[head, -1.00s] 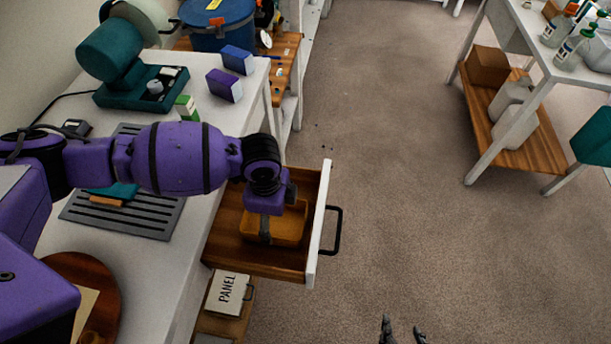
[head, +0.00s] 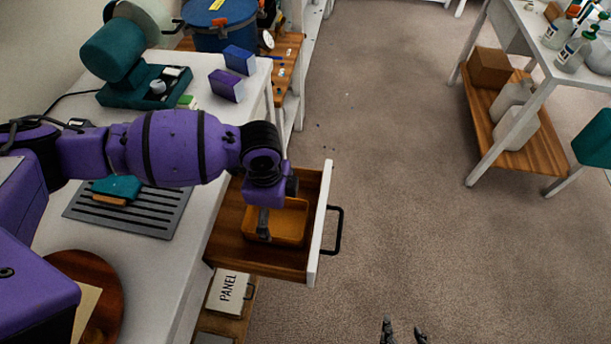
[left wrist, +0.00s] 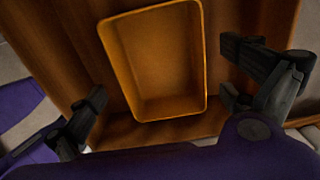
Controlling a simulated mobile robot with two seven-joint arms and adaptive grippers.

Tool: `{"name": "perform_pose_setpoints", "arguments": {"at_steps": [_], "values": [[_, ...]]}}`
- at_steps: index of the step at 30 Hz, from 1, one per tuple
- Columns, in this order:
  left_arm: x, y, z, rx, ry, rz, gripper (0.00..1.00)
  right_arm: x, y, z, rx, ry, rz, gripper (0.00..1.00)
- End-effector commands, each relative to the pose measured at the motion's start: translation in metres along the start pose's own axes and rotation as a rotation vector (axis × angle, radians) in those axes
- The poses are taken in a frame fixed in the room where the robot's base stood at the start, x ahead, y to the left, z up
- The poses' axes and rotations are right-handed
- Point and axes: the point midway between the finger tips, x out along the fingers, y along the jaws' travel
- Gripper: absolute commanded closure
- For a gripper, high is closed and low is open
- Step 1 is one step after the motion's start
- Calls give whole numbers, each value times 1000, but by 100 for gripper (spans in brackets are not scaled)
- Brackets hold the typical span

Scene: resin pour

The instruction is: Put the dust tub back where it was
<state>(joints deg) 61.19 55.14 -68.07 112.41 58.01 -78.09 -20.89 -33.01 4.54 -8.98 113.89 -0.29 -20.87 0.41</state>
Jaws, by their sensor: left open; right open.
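An orange-brown open tub (head: 288,222), which I take for the dust tub, lies in the open wooden drawer (head: 228,245). In the left wrist view the tub (left wrist: 155,60) looks empty and sits on the drawer floor. My left gripper (head: 264,225) is over the drawer, pointing down at the tub; its own link hides part of the tub. In the left wrist view its fingers (left wrist: 160,112) are spread wide, apart from the tub. My right gripper (head: 402,330) shows only as fingertips at the bottom edge, open and empty above the floor.
The drawer's white front with a black handle (head: 337,230) sticks out over the floor. On the bench are a slotted grey tray (head: 150,215), a teal machine (head: 140,85) and boxes (head: 226,85). A box marked PANEL (head: 227,292) stands below.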

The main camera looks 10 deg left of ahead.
Motion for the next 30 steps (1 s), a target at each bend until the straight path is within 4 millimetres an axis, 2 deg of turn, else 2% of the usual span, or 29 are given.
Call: {"name": "perform_pose_setpoints", "arguments": {"at_steps": [1, 6, 12, 18, 30], "values": [[-15, -2, 0, 1, 1, -6, 0, -2, 0, -4, 1, 5, 0, 49], [-52, -1, 0, 1, 1, -5, 0, -4, -1, -8, 3, 9, -2, 49], [-81, -1, 0, 0, 1, -2, 0, -5, -3, -8, 4, 5, -6, 49], [-89, 0, 0, 0, 0, 2, 0, -5, -4, -7, 3, 1, -8, 49], [-89, 0, 0, 0, 0, 2, 0, -5, -3, -6, 1, 1, -8, 49]]}}
